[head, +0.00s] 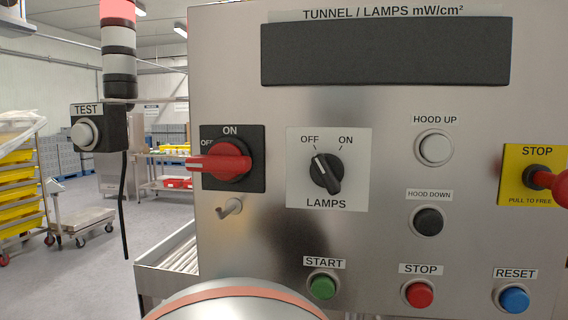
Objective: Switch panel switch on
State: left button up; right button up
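The steel control panel (390,120) fills the middle and right of the head view. A red rotary switch (225,161) on a black plate has OFF and ON labels; its handle lies level and points left toward OFF. A black LAMPS knob (326,174) on a white plate has its white mark pointing up-left toward OFF. The display (385,54) above is dark. A rounded silver part with an orange band at the bottom edge seems to be my own arm. Neither gripper's fingers show.
Buttons on the panel include green START (323,286), red STOP (419,294), blue RESET (514,298), white HOOD UP (435,147) and black HOOD DOWN (428,221). A red pull knob (552,182) juts out at right. A TEST button box (97,130) and carts stand left.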

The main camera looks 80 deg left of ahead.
aim_at(225, 161)
jog(key=k+j+z, duration=0.2)
jog(key=k+z, duration=0.5)
jog(key=z, duration=0.15)
jog(key=k+j+u, duration=0.4)
jog(key=k+j, duration=0.3)
